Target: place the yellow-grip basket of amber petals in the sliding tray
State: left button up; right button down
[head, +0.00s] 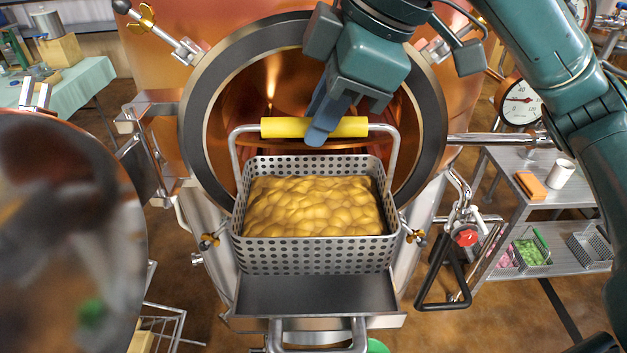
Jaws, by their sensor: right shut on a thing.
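The basket (315,256) is a perforated metal box filled with amber petals (315,205). Its yellow grip (285,127) spans the top of a metal handle. My right gripper (322,125) comes down from above and is shut on the yellow grip near its middle. The basket is upright, in front of the round vessel opening and over the sliding tray (315,295). The tray's dark front part shows below the basket; the rest is hidden. I cannot tell whether the basket's bottom touches the tray. My left gripper is not in view.
A thick dark ring (203,110) frames the copper vessel's opening behind the basket. A round door (70,230) stands open at the left. A metal handle (315,335) is at the tray's front. A shelf table (530,205) at the right holds other baskets.

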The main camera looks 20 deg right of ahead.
send_over(321, 206)
jog(key=shift+a+f, duration=0.1)
jog(key=shift+f, duration=2.95)
jog(key=c, duration=1.3)
grip_release()
jog(key=shift+f, duration=0.1)
jog(key=v, duration=1.2)
jog(key=shift+s, duration=0.1)
